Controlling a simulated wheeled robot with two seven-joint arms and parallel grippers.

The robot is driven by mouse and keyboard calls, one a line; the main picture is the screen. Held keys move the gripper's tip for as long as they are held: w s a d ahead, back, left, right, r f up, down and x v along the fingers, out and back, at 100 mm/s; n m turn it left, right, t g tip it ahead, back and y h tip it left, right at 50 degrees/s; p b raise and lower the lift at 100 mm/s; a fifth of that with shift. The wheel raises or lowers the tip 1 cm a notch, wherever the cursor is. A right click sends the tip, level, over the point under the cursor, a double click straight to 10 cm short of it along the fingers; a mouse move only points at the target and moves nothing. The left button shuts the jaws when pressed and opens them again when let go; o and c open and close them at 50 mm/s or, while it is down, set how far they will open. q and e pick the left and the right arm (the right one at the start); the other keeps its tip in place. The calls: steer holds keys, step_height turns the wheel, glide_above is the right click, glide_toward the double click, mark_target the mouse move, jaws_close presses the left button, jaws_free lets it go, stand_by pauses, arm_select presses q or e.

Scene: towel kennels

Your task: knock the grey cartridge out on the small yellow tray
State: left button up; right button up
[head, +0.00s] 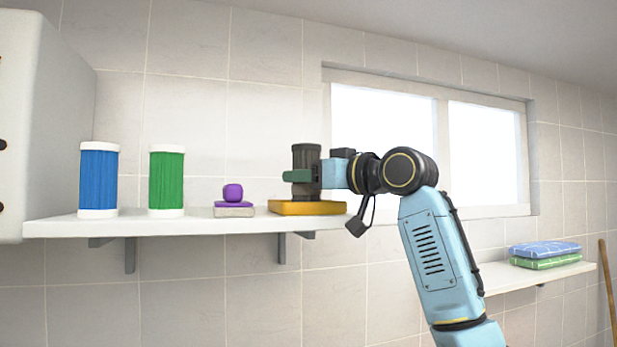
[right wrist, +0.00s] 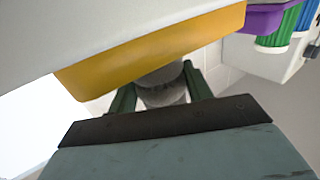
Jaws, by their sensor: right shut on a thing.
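The grey cartridge (head: 306,157) is a dark ribbed cylinder, upright over the yellow tray (head: 307,208) on the white shelf. My right gripper (head: 300,176) comes in from the right and is shut around the cartridge's middle. The cartridge's lower end is at the tray's top; I cannot tell whether it touches. In the right wrist view the cartridge (right wrist: 163,86) shows between the two green fingers, partly hidden behind the yellow tray (right wrist: 150,55). My left gripper is not in view.
On the same shelf (head: 190,225) stand a blue canister (head: 98,180), a green canister (head: 167,180) and a purple knobbed block (head: 233,193) on a small base. A white cabinet (head: 45,120) is at the far left. Folded towels (head: 545,254) lie on a lower right shelf.

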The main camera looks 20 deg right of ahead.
steer(key=shift+r+p, duration=0.7)
steer(key=shift+r, duration=0.25)
steer(key=shift+f, duration=0.15)
steer(key=shift+f+b, duration=0.85)
steer(key=shift+f, duration=0.35)
steer(key=shift+r+p, duration=1.3)
steer(key=shift+r, duration=0.05)
steer(key=shift+f, duration=0.2)
